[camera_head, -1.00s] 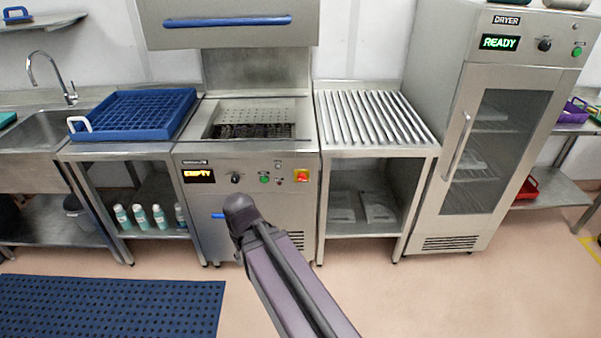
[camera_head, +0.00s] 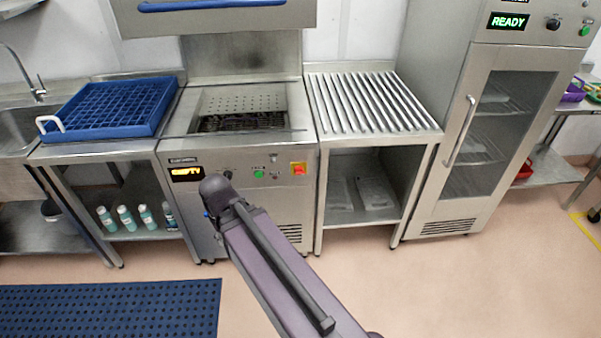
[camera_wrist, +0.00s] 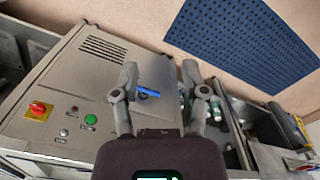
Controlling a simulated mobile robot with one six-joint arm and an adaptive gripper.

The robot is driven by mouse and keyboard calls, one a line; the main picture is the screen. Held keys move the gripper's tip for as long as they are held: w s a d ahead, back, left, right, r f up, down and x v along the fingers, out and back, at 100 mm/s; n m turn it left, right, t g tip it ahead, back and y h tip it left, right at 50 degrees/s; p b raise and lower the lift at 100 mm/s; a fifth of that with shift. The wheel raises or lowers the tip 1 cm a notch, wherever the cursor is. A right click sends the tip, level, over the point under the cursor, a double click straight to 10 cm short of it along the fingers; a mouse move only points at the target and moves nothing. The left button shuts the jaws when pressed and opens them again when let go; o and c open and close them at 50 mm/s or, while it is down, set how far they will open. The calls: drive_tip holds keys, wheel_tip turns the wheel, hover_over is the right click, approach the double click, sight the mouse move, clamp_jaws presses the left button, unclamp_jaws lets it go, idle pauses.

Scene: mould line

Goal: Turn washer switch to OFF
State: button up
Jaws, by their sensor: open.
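The washer (camera_head: 240,175) is a steel machine with its hood raised. A red rotary switch on a yellow plate (camera_head: 298,168) is at the right of its front panel. The switch also shows at the left of the wrist view (camera_wrist: 38,110); the setting it points to is too small to read. My gripper (camera_wrist: 158,72) is open and empty, over the washer front near a blue handle (camera_wrist: 148,92), apart from the switch. In the head view my arm hides the fingers.
The panel also has a green button (camera_head: 259,174) and a dark knob (camera_head: 228,174). A blue rack (camera_head: 110,108) sits on the left counter. A slatted table (camera_head: 370,105) and the dryer (camera_head: 480,140) stand to the right. A blue mat (camera_head: 110,308) lies on the floor.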

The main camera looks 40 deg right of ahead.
drive_tip(key=shift+o, duration=0.8)
drive_tip(key=shift+a, duration=0.15)
drive_tip(key=shift+o, duration=1.3)
drive_tip(key=w+d+f+m+t+y+b, duration=0.2)
drive_tip(key=w+d+f+m+t+b, duration=0.25)
drive_tip(key=w+m+b, duration=0.35)
drive_tip(key=w+d+f+m+t+y+b, duration=0.25)
drive_tip(key=w+f+m+t+b, duration=0.35)
drive_tip(key=b, duration=0.4)
drive_tip(key=s+d+f+m+t+h+b, duration=0.1)
drive_tip(key=d+m+h+b, duration=0.5)
drive_tip(key=d+m, duration=0.6)
drive_tip(key=d+f+m+t+h+b, duration=0.4)
drive_tip(key=d+m+h+b, duration=0.2)
drive_tip(key=d+m+b, duration=0.4)
drive_tip(key=d+m, duration=0.3)
drive_tip(key=d, duration=0.3)
drive_tip(key=shift+s+d+h, duration=0.35)
drive_tip(key=shift+w+f+t, duration=0.1)
drive_tip(key=shift+t, duration=0.15)
